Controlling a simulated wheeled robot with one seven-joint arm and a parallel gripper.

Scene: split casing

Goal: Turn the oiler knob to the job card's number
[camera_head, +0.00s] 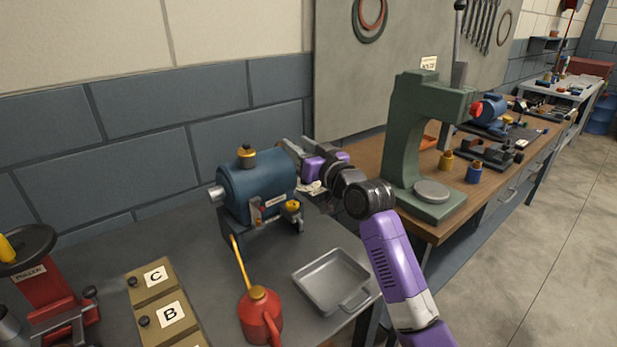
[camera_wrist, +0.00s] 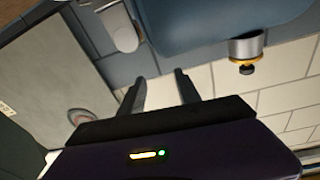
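The blue casing (camera_head: 255,190) stands on the grey bench. The oiler (camera_head: 247,158), a brass-yellow cup with a dark knob on top, sits upright on the casing. In the wrist view the picture is inverted, and the oiler's metal collar and dark knob (camera_wrist: 246,68) hang from the casing (camera_wrist: 215,22) at the upper right. My gripper (camera_head: 289,150) is just right of the casing's top, apart from the oiler. Its two fingers (camera_wrist: 160,90) are spread with nothing between them. The knob's setting is unreadable.
A red oil can (camera_head: 260,314) and a grey metal tray (camera_head: 331,280) stand in front of the casing. Lettered boxes (camera_head: 158,300) and a red puller (camera_head: 48,290) are at left. A green press (camera_head: 420,140) stands on the wooden bench at right.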

